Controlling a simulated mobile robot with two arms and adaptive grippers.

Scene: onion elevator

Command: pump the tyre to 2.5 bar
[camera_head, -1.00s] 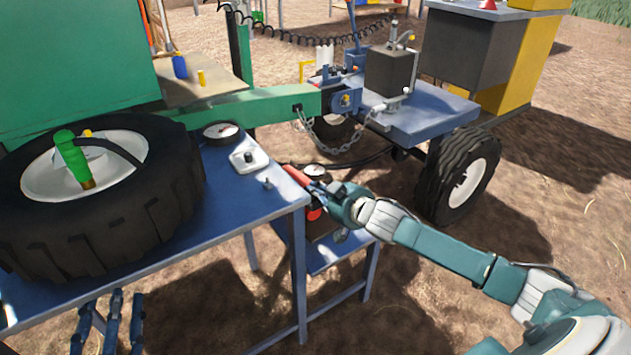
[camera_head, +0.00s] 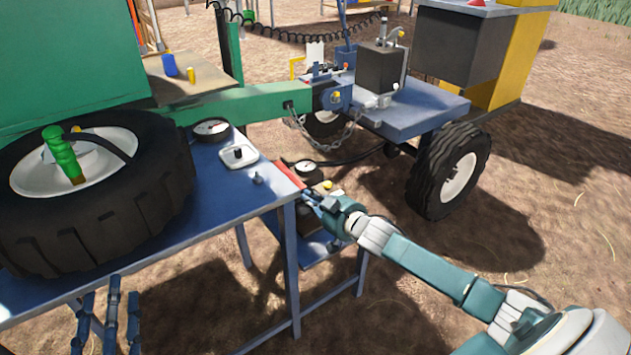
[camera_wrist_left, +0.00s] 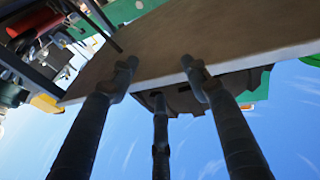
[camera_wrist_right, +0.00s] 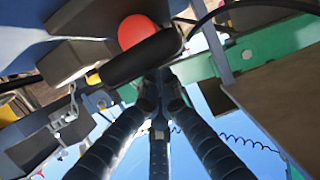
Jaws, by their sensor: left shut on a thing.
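The tyre (camera_head: 150,225) lies flat on the blue table (camera_head: 225,190), with a green-handled tool (camera_head: 62,155) at its hub. A round gauge (camera_head: 211,128) stands behind a white box with a black knob (camera_head: 238,154). A unit with a gauge (camera_head: 306,168) sits on a lower shelf beside the table. My right gripper (camera_head: 308,198) is at this unit, next to a red bar (camera_head: 288,176). In the right wrist view its fingertips are close together below a red knob (camera_wrist_right: 137,30) and a black cylinder (camera_wrist_right: 140,58).
A blue cart (camera_head: 420,110) with a dark block (camera_head: 382,68) and wheels stands behind, with a chain (camera_head: 325,138) hanging from the green beam (camera_head: 235,104). A black hose runs from the unit toward the cart. Ground at the right is open.

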